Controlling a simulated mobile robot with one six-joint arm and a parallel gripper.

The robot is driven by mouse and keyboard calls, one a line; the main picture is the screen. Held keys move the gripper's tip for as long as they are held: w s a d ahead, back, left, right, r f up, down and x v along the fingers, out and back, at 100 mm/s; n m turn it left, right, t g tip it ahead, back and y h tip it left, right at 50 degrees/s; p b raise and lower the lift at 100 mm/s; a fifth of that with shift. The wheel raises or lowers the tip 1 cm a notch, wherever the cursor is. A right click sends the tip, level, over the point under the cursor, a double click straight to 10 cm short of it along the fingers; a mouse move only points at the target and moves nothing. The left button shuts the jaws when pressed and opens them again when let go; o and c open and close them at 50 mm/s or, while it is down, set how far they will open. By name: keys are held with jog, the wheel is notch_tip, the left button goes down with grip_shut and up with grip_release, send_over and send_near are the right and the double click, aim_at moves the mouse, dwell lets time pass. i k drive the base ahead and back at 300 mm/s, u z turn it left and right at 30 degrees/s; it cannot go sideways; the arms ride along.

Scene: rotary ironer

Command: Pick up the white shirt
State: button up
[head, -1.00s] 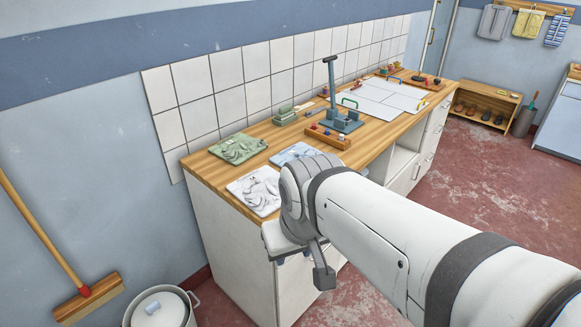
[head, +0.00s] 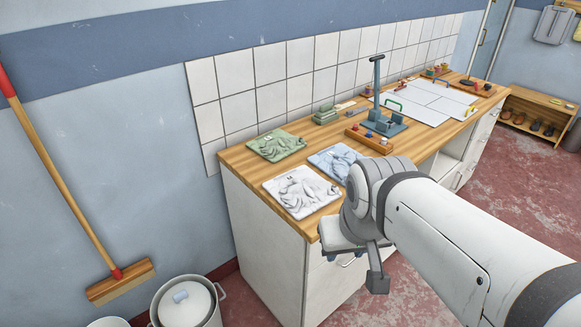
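The white shirt (head: 300,191) lies as a flat, crumpled square on the near left end of the wooden worktop (head: 232,160). A green garment (head: 275,146) lies behind it and a light blue one (head: 334,160) to its right. My gripper (head: 377,280) hangs off the front edge of the counter, to the right of the white shirt and apart from it. One dark grey finger shows; the rest is hidden behind my wrist, so its opening cannot be seen. Nothing is seen held in it.
A grey-blue upright stand (head: 378,100) and a wooden tray of small items (head: 369,138) stand farther along the worktop. White boards (head: 425,102) lie beyond. A tiled wall (head: 270,80) backs the counter. A broom (head: 75,190) and a lidded pot (head: 187,302) are at left.

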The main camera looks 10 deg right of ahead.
aim_at(300, 191)
jog(key=i, duration=0.9)
